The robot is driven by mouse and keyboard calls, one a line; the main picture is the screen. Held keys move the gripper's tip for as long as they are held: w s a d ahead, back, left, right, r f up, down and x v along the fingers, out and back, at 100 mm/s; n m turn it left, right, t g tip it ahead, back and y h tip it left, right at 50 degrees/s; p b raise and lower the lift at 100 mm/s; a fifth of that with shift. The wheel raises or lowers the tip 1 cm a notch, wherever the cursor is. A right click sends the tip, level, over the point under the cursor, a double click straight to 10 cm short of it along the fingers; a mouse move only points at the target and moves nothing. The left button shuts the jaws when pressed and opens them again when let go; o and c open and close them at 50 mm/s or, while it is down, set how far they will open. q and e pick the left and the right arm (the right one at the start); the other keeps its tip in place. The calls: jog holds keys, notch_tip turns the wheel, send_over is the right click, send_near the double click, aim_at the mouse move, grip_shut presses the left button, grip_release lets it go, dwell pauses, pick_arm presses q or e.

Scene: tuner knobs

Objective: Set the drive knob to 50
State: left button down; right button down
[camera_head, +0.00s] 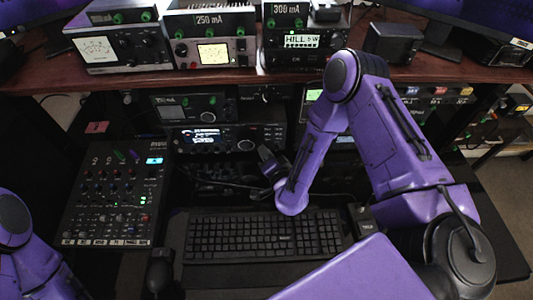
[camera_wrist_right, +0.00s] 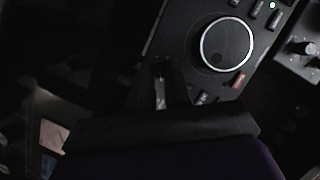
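My right gripper (camera_head: 268,158) is in front of the lower rack of radios, near the black radio with a lit display (camera_head: 204,136). In the right wrist view the dark fingers (camera_wrist_right: 160,82) lie close together, too dark to tell whether they are shut. A large round dial with a bright ring (camera_wrist_right: 227,44) is just right of and beyond the fingertips, apart from them. Which knob is the drive knob cannot be read in either view.
A mixer panel (camera_head: 115,195) with several knobs lies at the left. A keyboard (camera_head: 262,236) lies below my right forearm. A wooden shelf (camera_head: 230,78) above carries several radios and meters. A small black box (camera_head: 366,222) stands right of the keyboard.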

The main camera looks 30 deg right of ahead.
jog(key=shift+f+m+t+b, duration=0.3)
jog(key=shift+f+m+b, duration=0.1)
jog(key=shift+b, duration=0.35)
jog(key=shift+r, duration=0.3)
jog(key=c, duration=1.1)
grip_release()
jog(key=b+v, duration=0.3)
jog(key=v, duration=0.7)
jog(key=shift+s, duration=0.1)
jog(key=shift+s+d, duration=0.1)
jog(key=shift+s, duration=0.15)
